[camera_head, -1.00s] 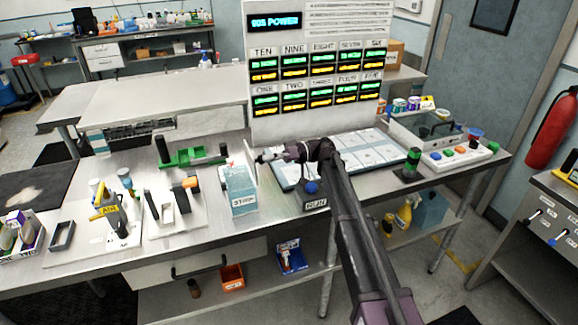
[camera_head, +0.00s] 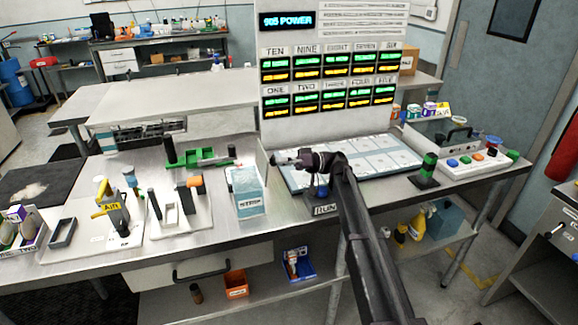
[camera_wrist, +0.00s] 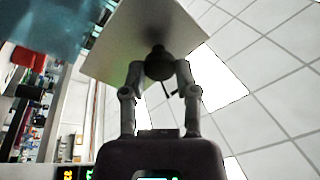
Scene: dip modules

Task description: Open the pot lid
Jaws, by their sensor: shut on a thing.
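My gripper (camera_wrist: 158,72) is shut on a dark round knob (camera_wrist: 158,62) on a pale, flat square lid (camera_wrist: 115,45). In the head view my gripper (camera_head: 278,160) is above the bench, just right of and above the pale blue clear box (camera_head: 247,192), which looks like the pot. The lid shows there only as a thin pale edge beside my gripper, tilted nearly upright. The lid appears apart from the box. A blurred blue surface (camera_wrist: 45,22), likely the box, fills the wrist view's upper left corner.
A tall display panel (camera_head: 325,70) stands behind my arm. A blue-edged tray of white cards (camera_head: 380,160) lies to the right. Green holders (camera_head: 200,157) and a white board with posts (camera_head: 180,215) stand left of the box. Bare bench (camera_head: 240,228) shows in front.

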